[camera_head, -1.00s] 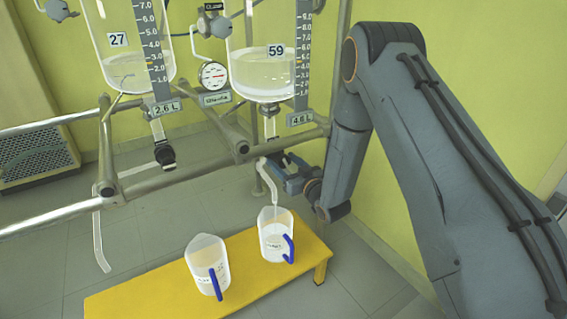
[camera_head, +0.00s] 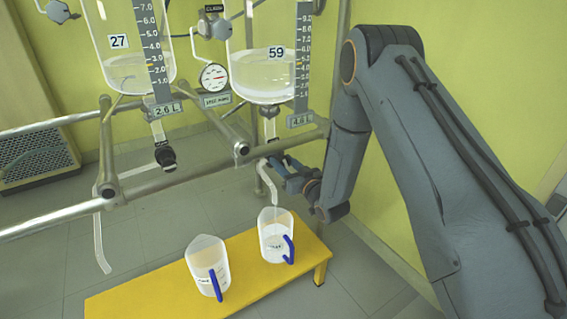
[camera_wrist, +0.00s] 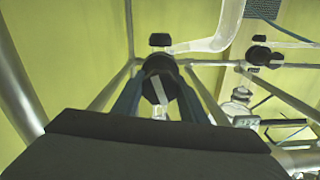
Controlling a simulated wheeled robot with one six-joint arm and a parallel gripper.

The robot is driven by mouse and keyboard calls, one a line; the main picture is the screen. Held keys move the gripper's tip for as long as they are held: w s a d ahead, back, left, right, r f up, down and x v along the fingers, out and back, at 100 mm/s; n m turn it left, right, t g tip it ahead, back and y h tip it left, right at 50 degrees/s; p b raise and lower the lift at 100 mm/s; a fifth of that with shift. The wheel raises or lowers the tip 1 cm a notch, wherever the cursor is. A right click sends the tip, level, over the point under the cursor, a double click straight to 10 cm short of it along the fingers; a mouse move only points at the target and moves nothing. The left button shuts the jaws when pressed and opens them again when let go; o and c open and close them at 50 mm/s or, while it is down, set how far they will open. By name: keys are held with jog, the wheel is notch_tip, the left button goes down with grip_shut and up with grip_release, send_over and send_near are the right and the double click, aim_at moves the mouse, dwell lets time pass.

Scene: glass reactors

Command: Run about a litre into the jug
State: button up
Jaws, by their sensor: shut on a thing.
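The glass reactor numbered 59 (camera_head: 262,85) holds clear liquid in its lower part, with a 4.6 L plate beside it. A bent pale spout (camera_head: 264,180) hangs from its outlet over the right jug (camera_head: 275,222), which is clear with a blue handle. The jug appears to have liquid in its lower part; I cannot read the level. My gripper (camera_head: 280,163) is at the outlet above the jug. In the wrist view my gripper (camera_wrist: 159,98) is shut on the black valve knob (camera_wrist: 158,65), which has a pale bar. I cannot make out a stream below the spout.
The left jug (camera_head: 206,252), also blue-handled, stands on the same yellow bench (camera_head: 140,295). The reactor numbered 27 (camera_head: 120,72) has its own valve (camera_head: 165,154) and spout (camera_head: 101,245). Metal rails (camera_head: 50,222) cross before the reactors. A gauge (camera_head: 214,77) hangs between them.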

jog(key=m+p, duration=0.1)
jog(key=m, duration=0.4)
jog(key=m+p, duration=0.1)
jog(key=m, duration=0.4)
jog(key=shift+m, duration=0.3)
jog(key=m+p, duration=0.1)
jog(key=m, duration=0.9)
jog(key=shift+p, duration=0.4)
jog(key=shift+m, duration=0.3)
jog(key=o, duration=1.1)
jog(key=shift+c, duration=0.2)
